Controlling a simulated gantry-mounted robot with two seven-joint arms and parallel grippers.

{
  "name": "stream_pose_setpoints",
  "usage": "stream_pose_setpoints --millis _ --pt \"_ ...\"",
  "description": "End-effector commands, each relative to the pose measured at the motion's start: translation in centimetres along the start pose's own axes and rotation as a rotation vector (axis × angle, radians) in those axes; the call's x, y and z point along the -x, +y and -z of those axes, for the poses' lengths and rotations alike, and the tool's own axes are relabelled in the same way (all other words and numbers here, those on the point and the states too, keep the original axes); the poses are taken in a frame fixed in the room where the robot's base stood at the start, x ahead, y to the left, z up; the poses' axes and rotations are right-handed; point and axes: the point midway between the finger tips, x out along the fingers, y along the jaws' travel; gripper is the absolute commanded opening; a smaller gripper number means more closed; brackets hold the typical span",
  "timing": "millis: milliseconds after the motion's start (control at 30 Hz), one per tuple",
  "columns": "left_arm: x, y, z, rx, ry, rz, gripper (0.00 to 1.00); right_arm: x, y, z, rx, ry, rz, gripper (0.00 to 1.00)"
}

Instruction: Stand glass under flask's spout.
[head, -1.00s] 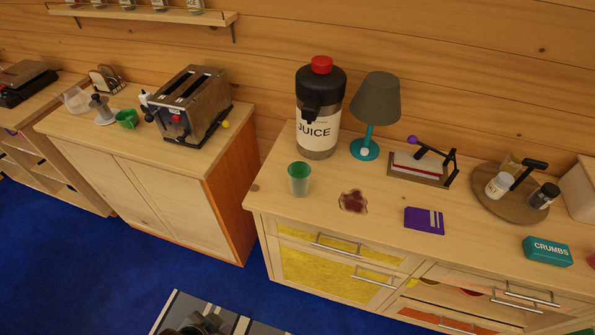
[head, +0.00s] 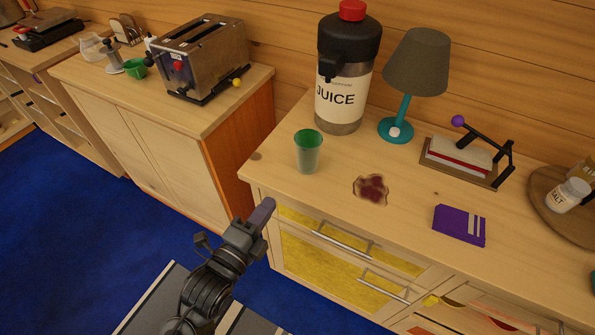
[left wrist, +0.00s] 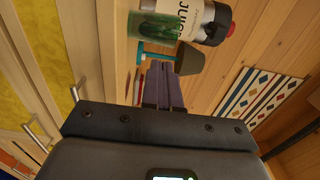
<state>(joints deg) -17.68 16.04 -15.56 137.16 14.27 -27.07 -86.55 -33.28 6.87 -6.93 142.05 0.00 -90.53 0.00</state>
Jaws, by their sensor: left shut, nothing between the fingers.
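The glass (head: 308,152), translucent green, stands upright and empty-looking on the counter, in front and left of the flask (head: 345,75). The glass is apart from the flask, not below the spout. My left gripper (head: 263,212) is shut and empty, in front of the counter's left front edge, apart from the glass. In the left wrist view its purple fingers (left wrist: 163,84) are together, with the glass (left wrist: 152,30) overlapping the flask (left wrist: 205,20). My right gripper is out of view.
A teal lamp (head: 415,70) stands right of the flask. A jam toast (head: 371,188) and a purple packet (head: 459,225) lie on the counter to the right of the glass. Drawer handles (head: 340,244) jut from the front. A toaster (head: 203,60) is on the left cabinet.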

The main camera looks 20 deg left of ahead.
Motion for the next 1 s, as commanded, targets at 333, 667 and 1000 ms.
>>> stream_pose_setpoints --millis 333,667,1000 --pt "-5.0 -0.5 0.0 0.002 -0.002 0.003 0.0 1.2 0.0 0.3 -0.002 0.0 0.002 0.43" --pt "-10.7 -0.4 0.0 0.004 -0.001 0.001 0.0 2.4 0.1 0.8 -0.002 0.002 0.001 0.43" --pt "-13.4 -0.2 0.0 0.002 0.0 0.001 0.0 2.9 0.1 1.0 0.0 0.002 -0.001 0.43"
